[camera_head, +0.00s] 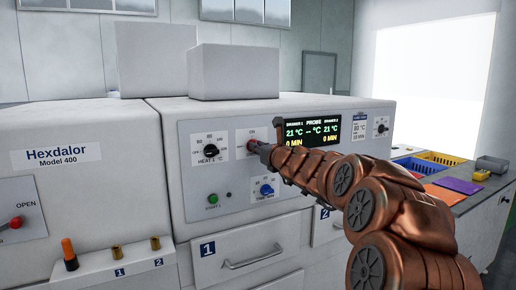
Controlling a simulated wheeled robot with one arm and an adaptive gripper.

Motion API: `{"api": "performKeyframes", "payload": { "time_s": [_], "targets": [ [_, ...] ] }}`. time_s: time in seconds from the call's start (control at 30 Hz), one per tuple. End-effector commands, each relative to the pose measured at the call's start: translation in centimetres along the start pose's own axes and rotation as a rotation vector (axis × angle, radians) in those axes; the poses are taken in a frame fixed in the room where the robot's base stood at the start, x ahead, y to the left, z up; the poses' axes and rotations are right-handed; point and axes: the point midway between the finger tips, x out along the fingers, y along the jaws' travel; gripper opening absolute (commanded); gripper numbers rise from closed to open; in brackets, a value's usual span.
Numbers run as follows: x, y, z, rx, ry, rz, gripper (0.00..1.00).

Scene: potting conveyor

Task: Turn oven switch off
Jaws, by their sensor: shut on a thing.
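The oven (235,112) is a white cabinet with a control panel and numbered drawers. Its red switch (251,143) sits on a white plate marked ON at the top, right of the black HEAT 1 knob. My gripper (259,148) is at this switch and shut on it, coming from the right. The gripper's tip hides part of the switch, so I cannot clearly tell which way it points. The display (309,131) is lit and reads 21 °C and 0 MIN on both sides.
Close around are the HEAT 1 knob (211,151), a blue knob (266,190) and a green START button (213,199). A Hexdalor cabinet (60,185) stands left. Blue (417,166) and yellow (441,158) trays lie on the right counter.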

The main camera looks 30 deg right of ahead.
Motion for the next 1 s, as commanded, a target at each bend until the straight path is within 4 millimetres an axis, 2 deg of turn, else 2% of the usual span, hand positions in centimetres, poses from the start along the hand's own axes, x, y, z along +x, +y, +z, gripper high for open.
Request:
{"api": "performKeyframes", "payload": {
  "time_s": [0.47,0.87,1.0],
  "targets": [
    [0.06,0.30,-0.11,-0.146,-0.002,0.004,0.00],
    [0.00,0.17,-0.11,-0.360,-0.002,-0.001,0.00],
    [0.03,0.22,-0.27,-0.478,0.000,-0.001,0.00]
  ]
}}
